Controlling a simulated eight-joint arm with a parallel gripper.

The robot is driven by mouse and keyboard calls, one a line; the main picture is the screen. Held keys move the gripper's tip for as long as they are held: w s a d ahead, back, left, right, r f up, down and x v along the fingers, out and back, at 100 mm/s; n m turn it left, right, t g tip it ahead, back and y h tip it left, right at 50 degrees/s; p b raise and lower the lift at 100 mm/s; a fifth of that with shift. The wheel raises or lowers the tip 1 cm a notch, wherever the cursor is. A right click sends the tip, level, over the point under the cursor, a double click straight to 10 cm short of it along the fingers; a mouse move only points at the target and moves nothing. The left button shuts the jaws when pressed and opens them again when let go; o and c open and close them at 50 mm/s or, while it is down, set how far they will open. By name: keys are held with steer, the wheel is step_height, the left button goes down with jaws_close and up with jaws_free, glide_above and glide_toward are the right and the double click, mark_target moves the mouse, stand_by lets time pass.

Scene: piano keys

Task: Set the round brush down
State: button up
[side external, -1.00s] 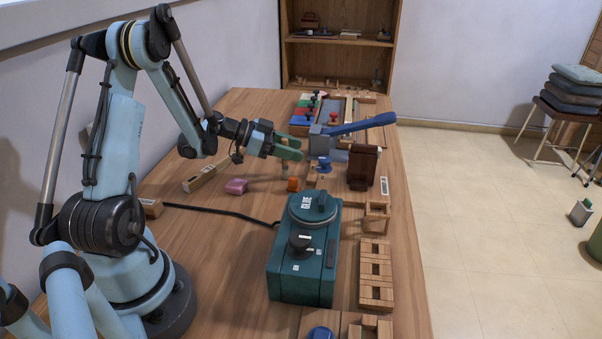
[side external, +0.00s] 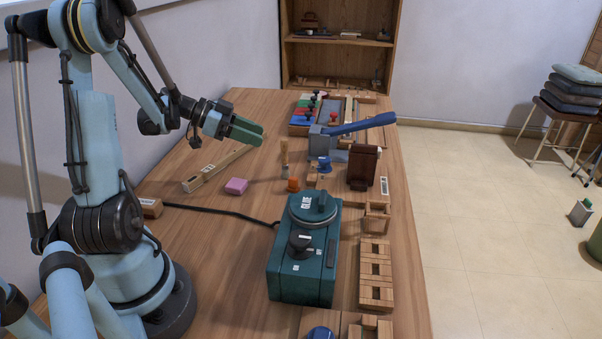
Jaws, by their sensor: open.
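What looks like the round brush (side external: 284,153) stands upright on the wooden table, its light wooden handle up and a greyish lower end down. It is just left of a small orange piece (side external: 293,184); I cannot tell whether they touch. My gripper (side external: 262,135), with green fingers, is open and empty. It is up and to the left of the brush handle, clear of it.
A blue-handled lever press (side external: 350,128) and a dark brown block (side external: 362,167) stand to the brush's right. A teal machine (side external: 305,260) is in front. A pink block (side external: 236,186) and a long wooden bar (side external: 215,168) lie left.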

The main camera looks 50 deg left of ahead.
steer(key=s+d+n+g+y, duration=0.1)
steer(key=d+y, duration=0.1)
steer(key=d, duration=0.5)
steer(key=s+d+r+n+g+y, duration=0.1)
steer(key=d+n+g+y, duration=0.1)
steer(key=d, duration=0.5)
steer(key=s+d+r+n+g+y, duration=0.1)
steer(key=d+n+y, duration=0.1)
steer(key=d, duration=0.5)
steer(key=shift+r, duration=0.25)
steer(key=shift+o, duration=0.2)
steer(key=shift+s+d+r+n+y, duration=0.25)
steer(key=shift+s+d+n+y, duration=0.15)
steer(key=shift+s+d+y, duration=0.15)
steer(key=shift+w, duration=0.1)
